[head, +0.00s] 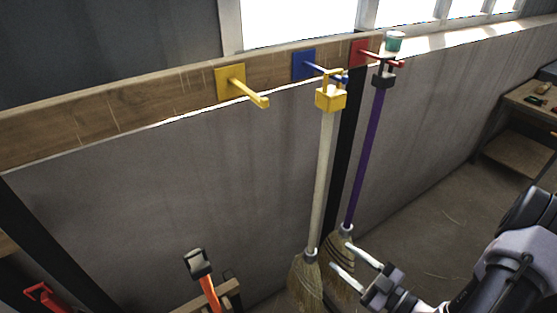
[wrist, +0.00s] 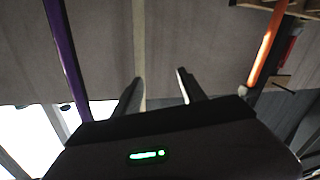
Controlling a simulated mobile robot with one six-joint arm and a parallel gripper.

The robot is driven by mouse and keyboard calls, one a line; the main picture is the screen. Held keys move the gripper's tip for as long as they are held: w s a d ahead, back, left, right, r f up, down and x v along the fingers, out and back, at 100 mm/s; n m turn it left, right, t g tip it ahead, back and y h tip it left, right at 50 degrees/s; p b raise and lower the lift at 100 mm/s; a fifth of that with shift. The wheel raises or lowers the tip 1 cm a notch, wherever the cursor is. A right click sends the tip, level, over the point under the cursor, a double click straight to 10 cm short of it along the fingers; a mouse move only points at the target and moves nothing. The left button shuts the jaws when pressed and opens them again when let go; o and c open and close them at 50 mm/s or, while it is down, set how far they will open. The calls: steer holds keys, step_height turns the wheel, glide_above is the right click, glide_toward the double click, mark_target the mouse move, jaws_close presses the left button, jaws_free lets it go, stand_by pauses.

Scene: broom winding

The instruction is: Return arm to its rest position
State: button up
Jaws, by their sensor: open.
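My gripper (head: 340,255) is at the lower right in the head view, open and empty, in front of the broom bristles. In the wrist view the two fingers (wrist: 160,76) stand apart with nothing held between them. A broom with a pale handle (head: 323,180) and yellow top hangs upright at the blue hook (head: 304,65). A broom with a purple handle (head: 367,160) and black top hangs at the red hook (head: 362,53). In the wrist view the pale handle (wrist: 139,40) shows beyond the fingers, and the purple handle (wrist: 65,60) is to the left.
The yellow hook (head: 231,82) on the wooden rail (head: 110,110) is empty. An orange-handled tool (head: 208,290) stands at the bottom, left of the brooms. A greenish cup (head: 394,41) sits on the ledge. A wooden shelf unit (head: 520,155) is at the right; the floor before it is clear.

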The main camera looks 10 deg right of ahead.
steer(key=s+a+r+n+g+b, duration=0.35)
steer(key=a+n+g, duration=0.45)
steer(key=n, duration=1)
steer(key=s+a+r+n+g+b, duration=0.3)
steer(key=a+n+g, duration=0.5)
steer(key=n, duration=1)
steer(key=s+r+n+t+h+b, duration=0.1)
steer(key=r+n+t+h, duration=0.2)
steer(key=n, duration=0.8)
steer(key=s+r+n+t+h+b, duration=0.1)
steer(key=s+r+n+t+h, duration=0.1)
steer(key=n, duration=0.9)
steer(key=shift+s+a+r+n+t+h, duration=0.2)
steer(key=shift+a+r+n+t+h, duration=0.1)
steer(key=shift+r+t+h, duration=0.5)
